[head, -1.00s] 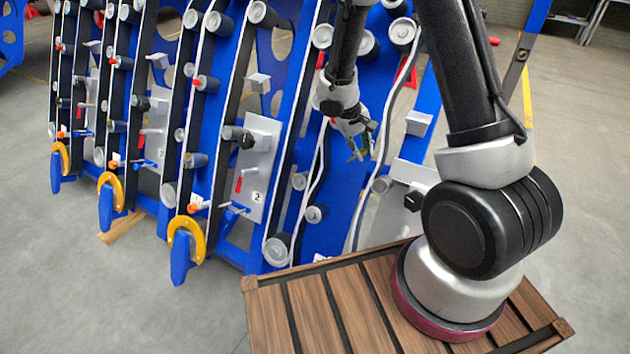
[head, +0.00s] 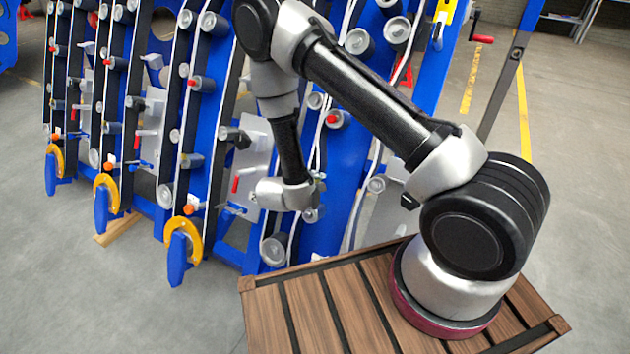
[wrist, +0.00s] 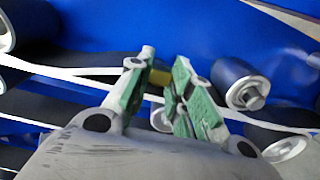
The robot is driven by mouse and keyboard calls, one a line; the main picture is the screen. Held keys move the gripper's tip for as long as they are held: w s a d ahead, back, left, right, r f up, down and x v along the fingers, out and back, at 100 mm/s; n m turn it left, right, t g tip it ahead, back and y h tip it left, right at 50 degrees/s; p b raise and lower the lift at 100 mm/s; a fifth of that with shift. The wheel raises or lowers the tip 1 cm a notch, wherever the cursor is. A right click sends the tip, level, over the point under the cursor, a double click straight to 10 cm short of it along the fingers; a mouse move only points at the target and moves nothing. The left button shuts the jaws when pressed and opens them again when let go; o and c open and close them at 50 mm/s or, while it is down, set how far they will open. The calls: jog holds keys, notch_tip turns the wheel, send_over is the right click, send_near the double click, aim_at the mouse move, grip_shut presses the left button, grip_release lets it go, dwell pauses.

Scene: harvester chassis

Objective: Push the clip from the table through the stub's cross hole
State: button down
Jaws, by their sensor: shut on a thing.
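My gripper (wrist: 164,62) shows in the wrist view, its two green-padded fingers close together. A small yellowish piece (wrist: 160,77) shows between them; I take it to be the clip, but its shape is too blurred and covered to make out. In the head view the wrist hangs low in front of the blue frame, and the fingers are hidden behind it. Grey round-ended stubs or rollers stick out of the blue frame, one of them right of the fingers in the wrist view (wrist: 240,85). I cannot tell which is the task's stub, and no cross hole is visible.
Blue upright plates (head: 215,110) with belts and rollers stand in a row to the left. A grey plate with a red lever (head: 236,184) is just left of my wrist. Yellow ring hooks (head: 184,241) stick out low at the front. Floor at left is clear.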

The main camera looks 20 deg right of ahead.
jog(key=shift+s, duration=0.1)
send_over(308, 214)
jog(key=w+d, duration=0.2)
jog(key=shift+a+f, duration=0.1)
jog(key=shift+f, duration=2.05)
jog(key=shift+s+f, duration=0.1)
jog(key=shift+s, duration=0.05)
jog(key=shift+s+a+f, duration=0.25)
jog(key=shift+f, duration=0.35)
jog(key=shift+s+a+f, duration=0.2)
jog(key=shift+a+f, duration=0.05)
jog(key=shift+f, duration=0.35)
jog(key=shift+s+a+f, duration=0.25)
jog(key=shift+f, duration=0.35)
jog(key=c, duration=1.2)
grip_release()
jog(key=shift+f, duration=0.1)
jog(key=shift+a, duration=0.15)
jog(key=v, duration=1.2)
